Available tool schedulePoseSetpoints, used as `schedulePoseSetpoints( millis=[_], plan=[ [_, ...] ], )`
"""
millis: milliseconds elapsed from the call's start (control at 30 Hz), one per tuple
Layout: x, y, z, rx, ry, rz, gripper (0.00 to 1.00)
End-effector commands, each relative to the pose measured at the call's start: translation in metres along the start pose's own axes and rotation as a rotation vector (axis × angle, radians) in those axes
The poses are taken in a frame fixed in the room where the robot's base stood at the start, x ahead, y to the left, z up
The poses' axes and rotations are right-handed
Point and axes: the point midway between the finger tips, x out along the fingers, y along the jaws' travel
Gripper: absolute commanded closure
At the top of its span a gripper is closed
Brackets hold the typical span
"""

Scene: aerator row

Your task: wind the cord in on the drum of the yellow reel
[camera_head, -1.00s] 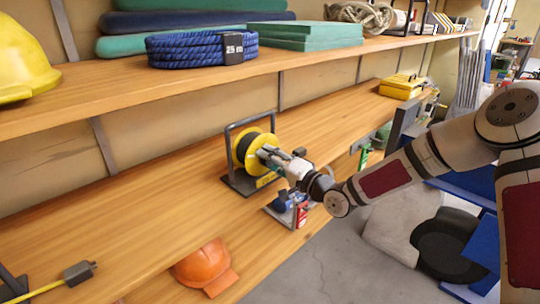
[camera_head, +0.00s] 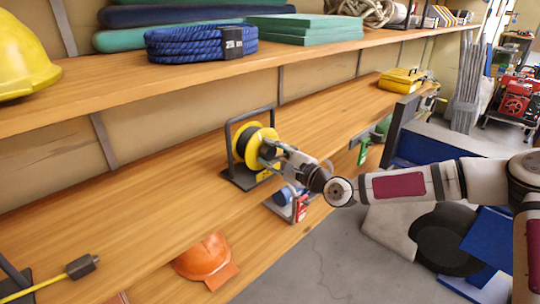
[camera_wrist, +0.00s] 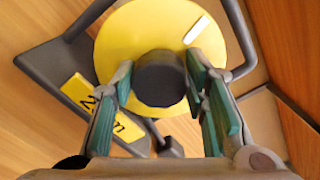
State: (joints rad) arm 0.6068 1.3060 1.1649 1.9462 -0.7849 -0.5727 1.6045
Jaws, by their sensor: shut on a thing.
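The yellow reel (camera_head: 270,134) stands on the lower wooden shelf in a dark frame, with a yellow label on its base. Its dark drum shows between the yellow flanges in the head view. In the wrist view the yellow flange (camera_wrist: 138,31) faces me, with a white slot at its upper right. My gripper (camera_wrist: 160,92) is shut on the round dark crank knob (camera_wrist: 160,78), one green-padded finger on each side. In the head view my gripper (camera_head: 268,156) covers part of the reel. A yellow cord (camera_head: 42,286) with a dark plug (camera_head: 82,266) lies at the lower left; its link to the reel is not visible.
The upper shelf (camera_head: 190,82) holds a blue rope coil (camera_head: 200,42), green mats (camera_head: 305,27) and a yellow helmet (camera_head: 25,55). An orange helmet (camera_head: 203,257) sits below. A yellow case (camera_head: 402,80) stands farther along. The shelf left of the reel is mostly clear.

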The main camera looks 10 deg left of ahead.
Motion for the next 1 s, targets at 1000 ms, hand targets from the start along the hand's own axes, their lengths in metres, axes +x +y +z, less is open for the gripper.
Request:
schedulePoseSetpoints(
  millis=[1000],
  plan=[
    [-0.0002,0.0002,-0.0008,0.296,0.002,0.002,0.87]
  ],
)
